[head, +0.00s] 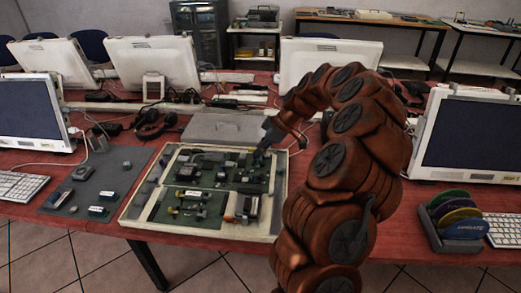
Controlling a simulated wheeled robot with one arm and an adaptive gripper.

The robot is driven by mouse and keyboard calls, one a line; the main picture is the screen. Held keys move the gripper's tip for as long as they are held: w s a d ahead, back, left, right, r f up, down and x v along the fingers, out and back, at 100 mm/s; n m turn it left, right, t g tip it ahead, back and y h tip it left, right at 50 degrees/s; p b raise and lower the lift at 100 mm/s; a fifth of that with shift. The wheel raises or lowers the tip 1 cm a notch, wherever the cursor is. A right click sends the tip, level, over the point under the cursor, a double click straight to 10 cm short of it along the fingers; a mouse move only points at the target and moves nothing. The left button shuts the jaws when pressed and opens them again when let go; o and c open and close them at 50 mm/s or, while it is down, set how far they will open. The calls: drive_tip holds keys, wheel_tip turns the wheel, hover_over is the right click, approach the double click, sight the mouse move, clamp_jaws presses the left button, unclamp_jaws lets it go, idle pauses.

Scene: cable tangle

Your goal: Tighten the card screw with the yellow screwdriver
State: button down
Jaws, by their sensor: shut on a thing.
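My gripper (262,155) is low over the back right part of an open computer case (277,204) with green circuit boards inside. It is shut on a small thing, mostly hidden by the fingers. A small spot of yellow (251,151) shows at the fingers and looks like part of the yellow screwdriver. The tip of the tool cannot be made out. The card screw is too small to tell apart among the dark parts on the boards (232,172). I cannot tell whether the tool touches a screw.
The case stands on a red table (200,236). A dark mat (62,201) with small parts lies to its left. A grey box (222,127) is behind it. Monitors, headphones (155,122) and cables crowd the back. A rack of coloured discs (456,222) is at the right.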

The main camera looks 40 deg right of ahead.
drive_tip(key=m, duration=0.1)
drive_tip(key=m+t+h, duration=0.1)
drive_tip(key=m, duration=0.1)
drive_tip(key=m+h, duration=0.1)
drive_tip(key=shift+s+a+f+m, duration=0.15)
drive_tip(key=shift+a+m, duration=0.1)
drive_tip(key=shift+m, duration=0.15)
drive_tip(key=shift+r+m+t+h+p, duration=0.2)
drive_tip(key=shift+m+h, duration=0.3)
drive_tip(key=shift+m, duration=0.2)
drive_tip(key=shift+r+m+t+h+p, duration=0.1)
drive_tip(key=shift+m+t+h, duration=0.1)
drive_tip(key=shift+m+h, duration=0.4)
drive_tip(key=shift+a+f+m+h+p, duration=0.1)
drive_tip(key=shift+m+h+p, duration=0.25)
drive_tip(key=shift+m, duration=0.45)
drive_tip(key=shift+m+h+p, duration=0.45)
drive_tip(key=shift+m+p, duration=0.2)
drive_tip(key=shift+m, duration=0.25)
drive_tip(key=shift+a+m+g+h+p, duration=0.15)
drive_tip(key=shift+m+g+h+p, duration=0.15)
drive_tip(key=shift+m+h+p, duration=0.65)
drive_tip(key=shift+a+m+g+h+p, duration=0.1)
drive_tip(key=shift+m+g+h+p, duration=0.25)
drive_tip(key=shift+m+p, duration=1.1)
wheel_tip(320, 180, up, 7)
drive_tip(key=p, duration=0.1)
